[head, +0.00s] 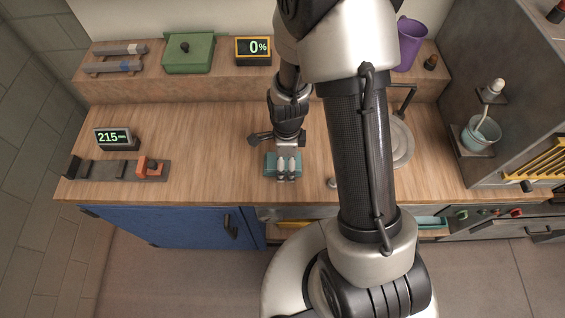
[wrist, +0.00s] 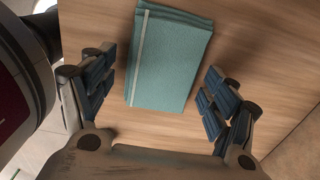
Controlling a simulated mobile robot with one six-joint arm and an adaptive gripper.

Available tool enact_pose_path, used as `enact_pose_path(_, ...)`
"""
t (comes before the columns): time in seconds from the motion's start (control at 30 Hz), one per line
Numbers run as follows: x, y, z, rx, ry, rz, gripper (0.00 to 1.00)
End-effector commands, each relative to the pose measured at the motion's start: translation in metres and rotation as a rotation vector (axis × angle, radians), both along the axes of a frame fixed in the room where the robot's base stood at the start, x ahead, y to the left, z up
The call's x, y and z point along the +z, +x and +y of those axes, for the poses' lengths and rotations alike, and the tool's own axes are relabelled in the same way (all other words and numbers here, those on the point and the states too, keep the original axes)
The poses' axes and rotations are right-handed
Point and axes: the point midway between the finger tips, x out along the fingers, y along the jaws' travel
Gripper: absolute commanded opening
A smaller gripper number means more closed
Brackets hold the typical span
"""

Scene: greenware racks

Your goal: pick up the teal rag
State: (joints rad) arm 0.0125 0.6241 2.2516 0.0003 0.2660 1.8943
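The teal rag (head: 271,171) lies folded on the wooden counter near its front edge in the head view. In the wrist view the rag (wrist: 169,62) is a thick folded rectangle with a pale stripe along its left side. My gripper (head: 286,178) is over the rag in the head view and hides part of it. In the wrist view my gripper (wrist: 154,95) is open, with one finger pad on each side of the rag. Bare wood shows between the rag and each finger. How high the fingers are above the counter is hard to tell.
Left on the counter (head: 215,150) are a display reading 215 (head: 115,138) and a dark rail with an orange block (head: 151,168). A sink (head: 400,145) is at right. The raised back shelf holds a green box (head: 188,53) and a purple pitcher (head: 410,42). The counter around the rag is clear.

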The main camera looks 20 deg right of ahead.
Motion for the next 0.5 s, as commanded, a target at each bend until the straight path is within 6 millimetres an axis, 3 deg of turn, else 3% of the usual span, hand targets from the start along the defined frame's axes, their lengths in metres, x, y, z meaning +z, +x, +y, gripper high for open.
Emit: enact_pose_path(0.5, 0.0001, -0.0001, 0.0000, 0.000, 0.000, 0.000, 0.41)
